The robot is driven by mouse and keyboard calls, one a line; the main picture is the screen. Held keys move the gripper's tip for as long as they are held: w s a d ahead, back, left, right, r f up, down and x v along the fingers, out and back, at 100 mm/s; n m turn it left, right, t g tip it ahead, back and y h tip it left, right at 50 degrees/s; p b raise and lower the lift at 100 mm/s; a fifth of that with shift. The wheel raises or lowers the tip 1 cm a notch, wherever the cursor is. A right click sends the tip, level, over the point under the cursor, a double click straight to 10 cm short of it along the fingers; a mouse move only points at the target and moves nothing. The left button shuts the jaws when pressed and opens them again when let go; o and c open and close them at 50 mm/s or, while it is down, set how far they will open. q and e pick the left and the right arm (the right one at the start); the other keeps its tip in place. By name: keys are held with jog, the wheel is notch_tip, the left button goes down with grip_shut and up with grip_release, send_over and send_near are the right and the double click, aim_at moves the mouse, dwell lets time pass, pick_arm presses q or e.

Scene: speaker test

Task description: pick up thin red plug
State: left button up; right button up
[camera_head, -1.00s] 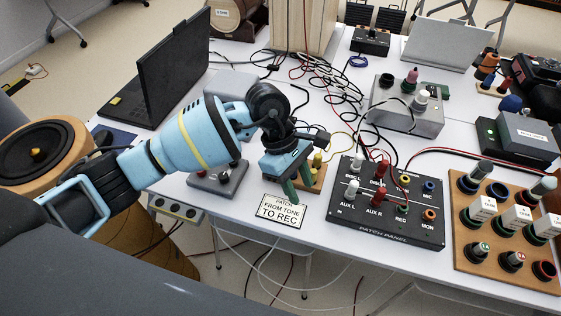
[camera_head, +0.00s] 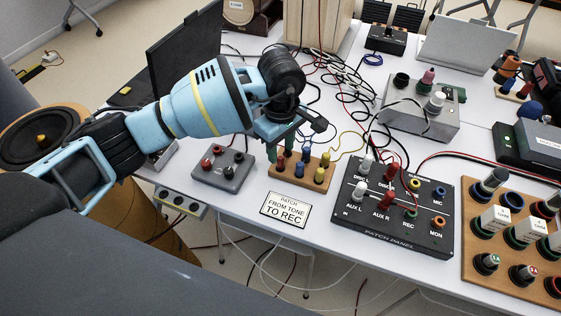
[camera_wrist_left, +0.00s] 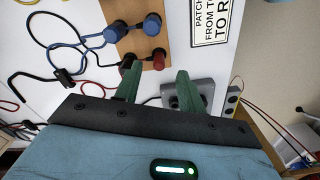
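A small wooden plug board (camera_head: 278,181) stands on the white table and also shows in the wrist view (camera_wrist_left: 140,43). It holds red, blue and yellow plugs. One red plug (camera_wrist_left: 158,60) stands at the board's near edge in the wrist view. I cannot tell for sure which is thinner. A red plug also shows at the board's left end in the head view (camera_head: 280,163). My left gripper (camera_head: 280,151) is open and empty beside this end, its fingers apart (camera_wrist_left: 157,72). The right gripper is out of view.
A grey box (camera_head: 223,172) with red and black knobs lies left of the board. A sign (camera_head: 286,210) lies in front. A black patch panel (camera_head: 395,238) stands to the right. Loose cables (camera_head: 347,90) cover the table behind.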

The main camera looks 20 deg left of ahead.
aim_at(280, 157)
pick_arm(q)
notch_tip(280, 157, down, 5)
dwell(0.3)
jog(key=shift+w+a, duration=0.1)
grip_shut()
